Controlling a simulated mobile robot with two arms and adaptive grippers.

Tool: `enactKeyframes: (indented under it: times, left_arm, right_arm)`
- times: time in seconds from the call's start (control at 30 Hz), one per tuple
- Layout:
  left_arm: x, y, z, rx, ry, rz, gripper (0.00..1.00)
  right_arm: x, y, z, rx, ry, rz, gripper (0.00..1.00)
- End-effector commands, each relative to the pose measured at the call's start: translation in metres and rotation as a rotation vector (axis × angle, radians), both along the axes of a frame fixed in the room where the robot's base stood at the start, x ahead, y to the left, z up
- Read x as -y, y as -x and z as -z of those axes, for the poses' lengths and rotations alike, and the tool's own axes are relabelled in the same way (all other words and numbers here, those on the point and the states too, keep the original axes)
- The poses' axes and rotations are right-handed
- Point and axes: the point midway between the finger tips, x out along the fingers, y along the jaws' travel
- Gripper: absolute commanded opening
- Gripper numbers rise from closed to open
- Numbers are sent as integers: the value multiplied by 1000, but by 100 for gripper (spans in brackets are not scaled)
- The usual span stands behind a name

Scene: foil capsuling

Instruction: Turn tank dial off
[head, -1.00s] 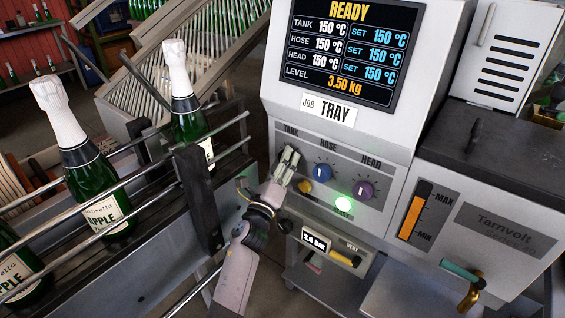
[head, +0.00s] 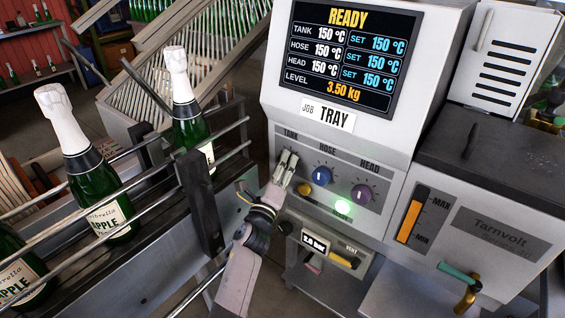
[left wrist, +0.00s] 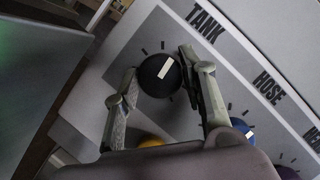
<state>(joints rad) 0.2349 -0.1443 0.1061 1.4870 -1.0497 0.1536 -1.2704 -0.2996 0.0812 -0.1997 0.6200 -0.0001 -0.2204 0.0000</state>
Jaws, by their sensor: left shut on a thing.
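The tank dial (left wrist: 160,76) is a round dark knob with a white mark, below the TANK label in the left wrist view. Its mark slants toward the upper right there, roughly toward the label. My left gripper (left wrist: 161,80) is shut on the dial, one finger on each side. In the head view my left gripper (head: 286,167) reaches the TANK position and hides most of the dial. The screen (head: 341,54) reads READY, with tank at 150 °C and set 150 °C. My right gripper is not in view.
Beside it are the blue hose dial (head: 321,176), the purple head dial (head: 361,193), a yellow button (head: 305,189) and a lit green button (head: 343,208). A conveyor rail (head: 200,205) with green bottles (head: 95,190) runs close on the left.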

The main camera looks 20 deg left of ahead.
Motion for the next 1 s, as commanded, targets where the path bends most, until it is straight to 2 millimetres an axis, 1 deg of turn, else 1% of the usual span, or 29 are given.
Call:
enactKeyframes:
  times: [0.03,0.47,1.0]
  left_arm:
    - [0,0,-4,-14,32,1,11]
    - [1,1,-8,-152,406,-2,11]
    - [0,1,-11,-328,888,-2,11]
  right_arm:
    - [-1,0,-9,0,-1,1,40]
    - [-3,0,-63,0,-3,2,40]
    - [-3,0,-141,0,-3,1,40]
